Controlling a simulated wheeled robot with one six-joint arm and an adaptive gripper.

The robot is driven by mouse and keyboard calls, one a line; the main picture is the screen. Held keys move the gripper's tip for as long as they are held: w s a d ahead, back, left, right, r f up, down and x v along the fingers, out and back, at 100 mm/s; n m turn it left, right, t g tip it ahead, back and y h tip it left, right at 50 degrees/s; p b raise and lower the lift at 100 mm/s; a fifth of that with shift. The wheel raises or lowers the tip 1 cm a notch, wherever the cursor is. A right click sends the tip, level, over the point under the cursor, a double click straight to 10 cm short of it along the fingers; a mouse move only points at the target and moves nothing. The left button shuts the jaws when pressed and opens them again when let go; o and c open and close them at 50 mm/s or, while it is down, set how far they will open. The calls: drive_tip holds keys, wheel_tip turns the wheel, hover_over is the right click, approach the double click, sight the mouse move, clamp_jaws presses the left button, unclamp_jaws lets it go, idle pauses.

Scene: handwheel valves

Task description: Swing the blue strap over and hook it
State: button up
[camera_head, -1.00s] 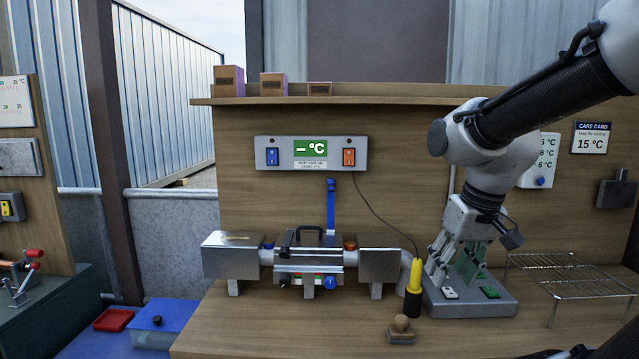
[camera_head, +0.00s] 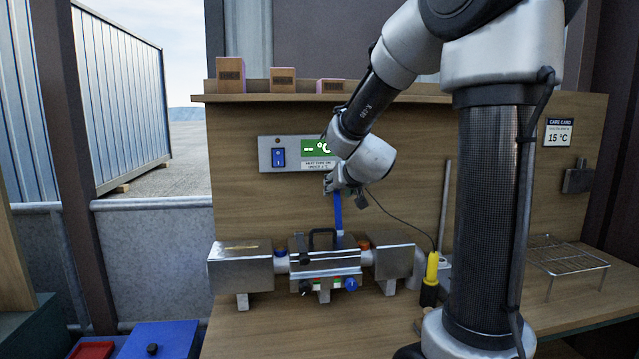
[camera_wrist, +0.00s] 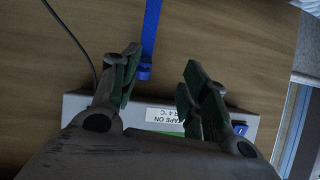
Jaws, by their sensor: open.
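The blue strap (camera_head: 338,216) stands upright against the wooden back board, rising from behind the metal pipe unit (camera_head: 320,265). My gripper (camera_head: 331,186) is at the strap's upper end, just below the display panel, and hides that end in the head view. In the wrist view my gripper (camera_wrist: 162,62) is open and empty, with dark green pads. There the blue strap (camera_wrist: 151,32) comes down from the top edge, and its wider end tab lies between the fingers, nearer the left one. I cannot tell whether that finger touches it. No hook is clearly visible.
The panel (camera_head: 279,153) with a display and blue switch is behind my gripper; my arm hides its right part. A black handle (camera_head: 322,238) stands on the pipe unit.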

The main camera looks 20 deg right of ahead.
wheel_tip(320, 180, up, 2)
drive_tip(key=d+t+h, duration=0.1)
drive_tip(key=d, duration=0.1)
hover_over(338, 204)
drive_tip(key=f, duration=0.2)
drive_tip(key=shift+w+f, duration=0.35)
drive_tip(key=shift+w, duration=0.05)
clamp_jaws()
